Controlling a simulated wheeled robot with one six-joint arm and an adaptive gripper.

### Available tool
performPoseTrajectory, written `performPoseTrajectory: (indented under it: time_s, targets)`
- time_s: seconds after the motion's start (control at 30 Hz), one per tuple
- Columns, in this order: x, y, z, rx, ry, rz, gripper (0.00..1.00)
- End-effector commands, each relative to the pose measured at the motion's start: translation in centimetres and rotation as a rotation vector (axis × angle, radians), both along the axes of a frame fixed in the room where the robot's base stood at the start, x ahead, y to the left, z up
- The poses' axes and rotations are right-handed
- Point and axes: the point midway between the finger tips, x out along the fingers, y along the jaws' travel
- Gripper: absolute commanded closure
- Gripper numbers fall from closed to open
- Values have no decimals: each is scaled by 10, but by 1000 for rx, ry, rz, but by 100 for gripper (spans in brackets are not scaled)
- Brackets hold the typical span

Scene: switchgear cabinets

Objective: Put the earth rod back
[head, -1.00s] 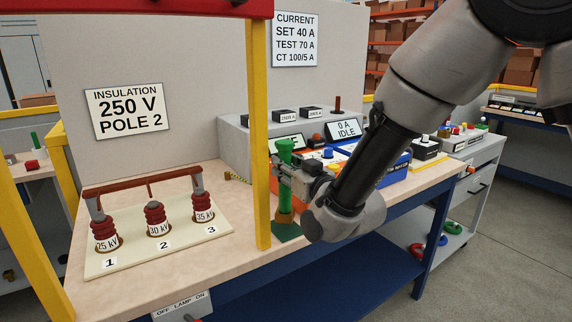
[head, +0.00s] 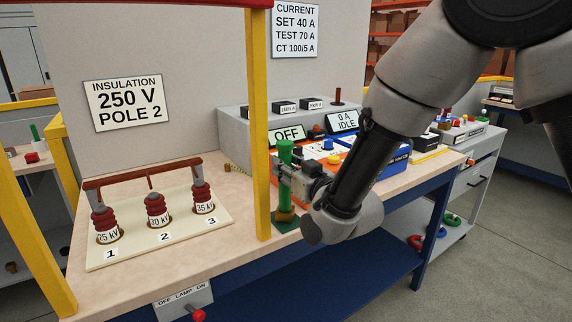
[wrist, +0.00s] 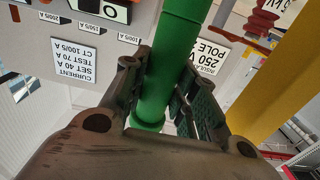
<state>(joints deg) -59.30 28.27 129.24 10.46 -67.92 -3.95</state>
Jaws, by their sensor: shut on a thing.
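The earth rod is a green upright rod (head: 285,155) with a brass-coloured lower part, standing at the front right of the bench just right of the yellow post. Its lower end is at a dark green square base (head: 288,224); I cannot tell whether it is fully seated there. My gripper (head: 286,178) comes from the right and is shut on the rod at mid-height. In the wrist view the green rod (wrist: 170,65) runs between the two fingers of my gripper (wrist: 167,95), with a wider green collar below them.
A yellow post (head: 258,130) stands close left of the rod. A cream board (head: 130,252) with three red insulators lies further left. The bench's front edge is near.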

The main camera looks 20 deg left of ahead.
Motion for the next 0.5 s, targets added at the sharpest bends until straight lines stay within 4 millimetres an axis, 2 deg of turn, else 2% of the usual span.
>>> performPoseTrajectory:
  time_s: [0.43, 0.47, 0.5]
  targets:
    - [0, 0, -2, 2, -2, 0, 100]
    - [0, 0, -2, 2, -2, 0, 68]
    - [0, 0, -2, 2, -2, 0, 61]
